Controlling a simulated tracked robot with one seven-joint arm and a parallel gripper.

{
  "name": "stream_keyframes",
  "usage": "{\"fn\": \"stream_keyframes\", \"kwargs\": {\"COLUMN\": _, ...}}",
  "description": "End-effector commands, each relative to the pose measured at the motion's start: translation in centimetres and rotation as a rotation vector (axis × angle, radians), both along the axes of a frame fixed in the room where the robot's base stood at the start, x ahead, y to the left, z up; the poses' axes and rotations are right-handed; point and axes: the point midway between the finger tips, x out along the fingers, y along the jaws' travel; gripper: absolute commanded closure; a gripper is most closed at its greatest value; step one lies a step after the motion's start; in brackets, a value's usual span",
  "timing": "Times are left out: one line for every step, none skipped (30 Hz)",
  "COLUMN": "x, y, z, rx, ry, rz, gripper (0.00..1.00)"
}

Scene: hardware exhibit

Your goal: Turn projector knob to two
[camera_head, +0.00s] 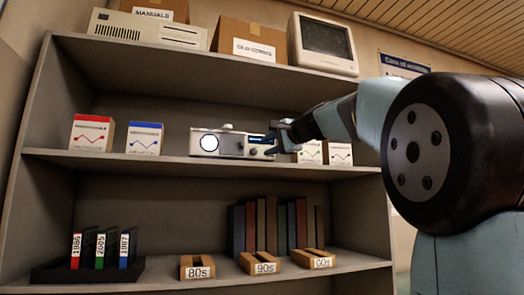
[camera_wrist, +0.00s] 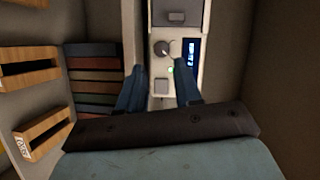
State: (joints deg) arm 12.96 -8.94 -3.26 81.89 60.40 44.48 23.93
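The white projector (camera_head: 232,143) stands on the middle shelf, with its round bright lens at its left end. The wrist view shows its panel (camera_wrist: 153,70) close up. The round grey knob (camera_wrist: 162,47) has a pale mark; its setting is too small to read. A dark display with blue lit marks (camera_wrist: 191,52) is right of the knob. My gripper (camera_wrist: 159,68) is open, its blue fingers apart on either side of the panel, with the knob just beyond their tips and nothing seen between them. In the head view my gripper (camera_head: 275,138) is at the projector's right end, partly hiding it.
A red-marked box (camera_head: 91,134) and blue-marked box (camera_head: 144,139) stand left of the projector; white boxes (camera_head: 338,154) stand to its right. The shelf above is close over my arm. Books (camera_head: 270,226) and labelled wooden holders (camera_head: 196,267) are on the shelf below.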

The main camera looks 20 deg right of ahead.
Motion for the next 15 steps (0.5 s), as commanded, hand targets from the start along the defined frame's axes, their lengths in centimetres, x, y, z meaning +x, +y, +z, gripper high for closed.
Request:
{"fn": "stream_keyframes", "kwargs": {"x": -1.0, "y": -0.4, "z": 0.1, "rx": 0.000, "ry": -0.001, "rz": -0.001, "gripper": 0.66}}
{"fn": "stream_keyframes", "kwargs": {"x": -1.6, "y": -0.6, "z": 0.2, "rx": -0.001, "ry": -0.001, "rz": -0.001, "gripper": 0.66}}
{"fn": "stream_keyframes", "kwargs": {"x": -2.3, "y": -0.9, "z": 0.3, "rx": 0.000, "ry": 0.000, "rz": -0.001, "gripper": 0.66}}
{"fn": "stream_keyframes", "kwargs": {"x": -2.8, "y": -1.2, "z": 0.3, "rx": 0.000, "ry": 0.000, "rz": -0.002, "gripper": 0.66}}
{"fn": "stream_keyframes", "kwargs": {"x": -3.4, "y": -1.3, "z": 0.4, "rx": -0.001, "ry": -0.001, "rz": -0.002, "gripper": 0.66}}
{"fn": "stream_keyframes", "kwargs": {"x": -4.0, "y": -1.6, "z": 0.5, "rx": -0.001, "ry": 0.000, "rz": -0.001, "gripper": 0.66}}
{"fn": "stream_keyframes", "kwargs": {"x": -4.5, "y": -1.8, "z": 0.5, "rx": 0.000, "ry": 0.001, "rz": -0.001, "gripper": 0.66}}
{"fn": "stream_keyframes", "kwargs": {"x": -4.9, "y": -2.0, "z": 0.5, "rx": 0.000, "ry": 0.001, "rz": -0.002, "gripper": 0.66}}
{"fn": "stream_keyframes", "kwargs": {"x": -5.5, "y": -2.2, "z": 0.6, "rx": -0.001, "ry": -0.001, "rz": -0.001, "gripper": 0.66}}
{"fn": "stream_keyframes", "kwargs": {"x": -5.8, "y": -2.3, "z": 0.7, "rx": -0.001, "ry": 0.000, "rz": -0.001, "gripper": 0.66}}
{"fn": "stream_keyframes", "kwargs": {"x": -6.1, "y": -2.5, "z": 0.7, "rx": -0.001, "ry": 0.001, "rz": 0.000, "gripper": 0.66}}
{"fn": "stream_keyframes", "kwargs": {"x": -6.5, "y": -2.7, "z": 0.7, "rx": -0.001, "ry": 0.002, "rz": 0.000, "gripper": 0.66}}
{"fn": "stream_keyframes", "kwargs": {"x": -6.7, "y": -2.8, "z": 0.7, "rx": -0.001, "ry": 0.002, "rz": -0.001, "gripper": 0.66}}
{"fn": "stream_keyframes", "kwargs": {"x": -7.0, "y": -2.9, "z": 0.7, "rx": -0.001, "ry": 0.002, "rz": -0.001, "gripper": 0.66}}
{"fn": "stream_keyframes", "kwargs": {"x": -7.2, "y": -3.0, "z": 0.7, "rx": -0.001, "ry": 0.002, "rz": -0.001, "gripper": 0.66}}
